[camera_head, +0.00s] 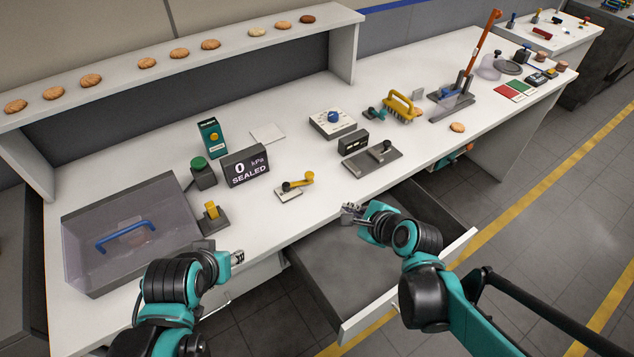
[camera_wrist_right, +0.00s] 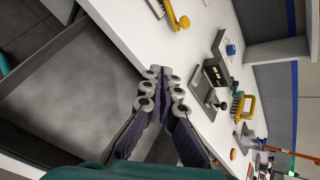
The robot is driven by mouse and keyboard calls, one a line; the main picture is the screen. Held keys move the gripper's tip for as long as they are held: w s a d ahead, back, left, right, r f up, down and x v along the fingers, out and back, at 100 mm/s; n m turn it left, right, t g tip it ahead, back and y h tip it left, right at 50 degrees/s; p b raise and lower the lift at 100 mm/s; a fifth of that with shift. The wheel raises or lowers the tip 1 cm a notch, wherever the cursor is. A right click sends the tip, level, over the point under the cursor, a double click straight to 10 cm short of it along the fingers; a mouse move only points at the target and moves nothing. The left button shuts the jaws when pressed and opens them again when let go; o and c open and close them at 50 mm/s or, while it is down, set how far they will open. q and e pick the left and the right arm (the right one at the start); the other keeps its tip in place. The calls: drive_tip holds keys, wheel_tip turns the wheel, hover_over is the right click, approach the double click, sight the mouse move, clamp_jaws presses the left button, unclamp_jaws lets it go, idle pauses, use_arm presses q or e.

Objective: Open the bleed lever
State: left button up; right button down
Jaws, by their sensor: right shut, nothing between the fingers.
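A yellow lever (camera_head: 298,183) with a dark pivot lies across a small white plate near the table's front edge; I take it for the bleed lever. It also shows at the top of the right wrist view (camera_wrist_right: 181,21). My right gripper (camera_head: 347,212) is shut and empty, over the open drawer by the table's front edge, to the right of the lever and apart from it. Its closed fingers show in the right wrist view (camera_wrist_right: 163,88). My left gripper (camera_head: 238,258) is at the front edge, left of the lever; its fingers are too small to read.
A display (camera_head: 245,166) behind the lever reads "0 kPa SEALED". A yellow switch (camera_head: 212,210) and a clear-lidded bin (camera_head: 80,240) stand left. A grey plate with a black-knobbed crank (camera_head: 372,160) is right. An open drawer (camera_head: 345,335) juts out below the front edge.

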drive_tip(key=w+m+y, duration=0.1)
drive_tip(key=w+m, duration=0.2)
drive_tip(key=m, duration=0.3)
drive_tip(key=m+t+b, duration=0.1)
drive_tip(key=m+b, duration=0.2)
drive_tip(key=b, duration=0.1)
approach(312, 179)
drive_tip(key=f, duration=0.1)
drive_tip(key=w+f, duration=0.1)
drive_tip(key=f, duration=0.1)
drive_tip(key=shift+a+f, duration=0.2)
drive_tip(key=shift+a, duration=0.05)
drive_tip(key=w, duration=0.1)
drive_tip(key=w+a, duration=0.1)
drive_tip(key=w+b, duration=0.1)
drive_tip(key=shift+a, duration=0.3)
drive_tip(key=shift+w+a, duration=0.2)
drive_tip(key=shift+w, duration=0.25)
